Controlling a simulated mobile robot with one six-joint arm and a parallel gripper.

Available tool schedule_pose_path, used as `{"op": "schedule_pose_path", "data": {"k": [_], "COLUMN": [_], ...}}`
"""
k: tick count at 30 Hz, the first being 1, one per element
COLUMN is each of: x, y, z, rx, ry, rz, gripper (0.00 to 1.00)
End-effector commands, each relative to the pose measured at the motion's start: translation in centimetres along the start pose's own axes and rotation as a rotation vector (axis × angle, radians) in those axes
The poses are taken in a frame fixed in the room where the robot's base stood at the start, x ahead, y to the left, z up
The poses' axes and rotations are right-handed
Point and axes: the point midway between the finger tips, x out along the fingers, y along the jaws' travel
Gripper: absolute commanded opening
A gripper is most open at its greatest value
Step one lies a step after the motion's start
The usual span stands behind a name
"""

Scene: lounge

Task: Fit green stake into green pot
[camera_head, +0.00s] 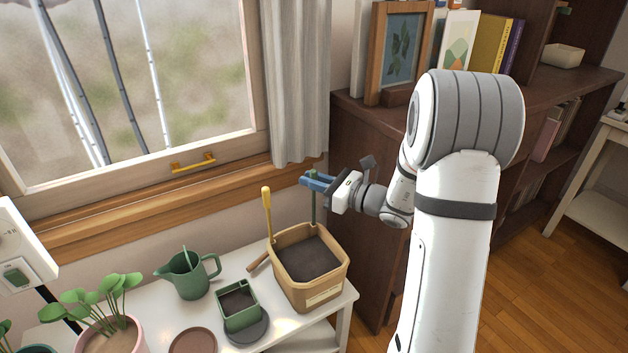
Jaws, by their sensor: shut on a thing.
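The green stake (314,208) is upright, with its top between the blue fingers of my gripper (315,182). My gripper is shut on it, above the back right corner of a tan planter. The stake's lower end meets the planter's back rim in the picture; I cannot tell whether it is seated there or held just above. The green pot (240,318) is small and square, holds dark soil, and stands on a dark round saucer (247,335), left of and nearer than the planter.
The tan planter (324,291) of soil has a yellow stake (267,213) at its back left corner. A green jug (188,277), a brown saucer (193,342) and a pink-potted plant (113,341) share the white table (282,334). A dark bookcase (372,180) stands behind my arm.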

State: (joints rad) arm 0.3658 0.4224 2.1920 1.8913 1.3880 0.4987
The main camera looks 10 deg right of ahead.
Motion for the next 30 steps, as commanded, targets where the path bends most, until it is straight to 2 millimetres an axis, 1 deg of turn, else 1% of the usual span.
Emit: {"op": "schedule_pose_path", "data": {"k": [3,30], "x": [0.0,-0.1], "y": [0.0,0.0], "z": [0.7,4.3], "rx": [0.0,-0.001], "ry": [0.0,0.0], "rz": [0.0,-0.001], "gripper": [0.0,0.0]}}
